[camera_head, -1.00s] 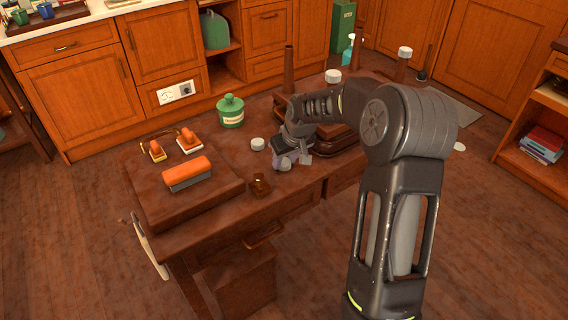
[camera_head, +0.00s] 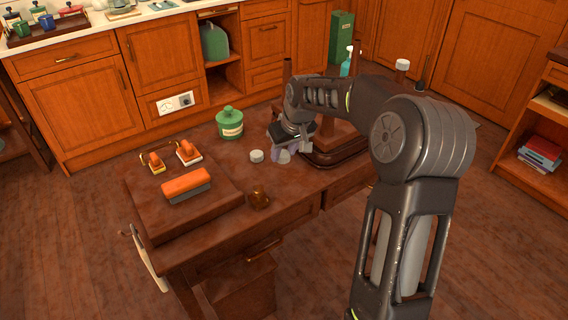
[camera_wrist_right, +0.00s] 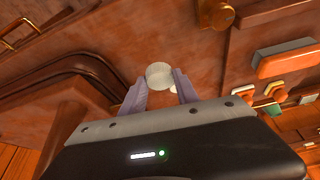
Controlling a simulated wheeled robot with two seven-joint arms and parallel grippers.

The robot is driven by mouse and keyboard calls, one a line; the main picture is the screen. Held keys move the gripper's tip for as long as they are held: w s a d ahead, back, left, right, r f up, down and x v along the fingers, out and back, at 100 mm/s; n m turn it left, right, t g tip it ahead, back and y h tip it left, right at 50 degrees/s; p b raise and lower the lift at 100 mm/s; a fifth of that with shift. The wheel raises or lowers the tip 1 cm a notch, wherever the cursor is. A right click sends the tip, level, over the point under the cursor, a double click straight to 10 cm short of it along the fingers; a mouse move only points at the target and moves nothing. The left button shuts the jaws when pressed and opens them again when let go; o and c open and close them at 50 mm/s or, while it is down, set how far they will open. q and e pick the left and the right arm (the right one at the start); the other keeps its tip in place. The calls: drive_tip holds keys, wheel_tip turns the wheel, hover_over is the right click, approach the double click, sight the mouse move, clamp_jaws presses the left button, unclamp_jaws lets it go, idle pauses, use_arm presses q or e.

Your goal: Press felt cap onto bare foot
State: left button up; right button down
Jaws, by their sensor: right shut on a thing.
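An upturned piece of dark wooden furniture (camera_head: 336,157) rests on the desk, partly hidden by my right arm; its dark curved rim (camera_wrist_right: 62,72) fills the left of the wrist view. One upright leg (camera_head: 401,78) carries a white cap (camera_head: 402,64). Another leg (camera_head: 287,68) shows no white cap. My right gripper (camera_head: 284,157) is low over the desk beside the furniture; in the wrist view (camera_wrist_right: 161,90) it is shut on a white felt cap (camera_wrist_right: 158,75). A loose white cap (camera_head: 257,156) lies on the desk just left of it. My left gripper is out of view.
A green tin (camera_head: 230,124) stands behind the loose cap, an amber bottle (camera_head: 259,195) near the front edge. An orange brush (camera_head: 186,184) and two smaller orange-handled tools (camera_head: 188,152) lie on a raised board (camera_head: 160,213) at left.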

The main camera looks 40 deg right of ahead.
drive_tip(key=shift+r, duration=1.3)
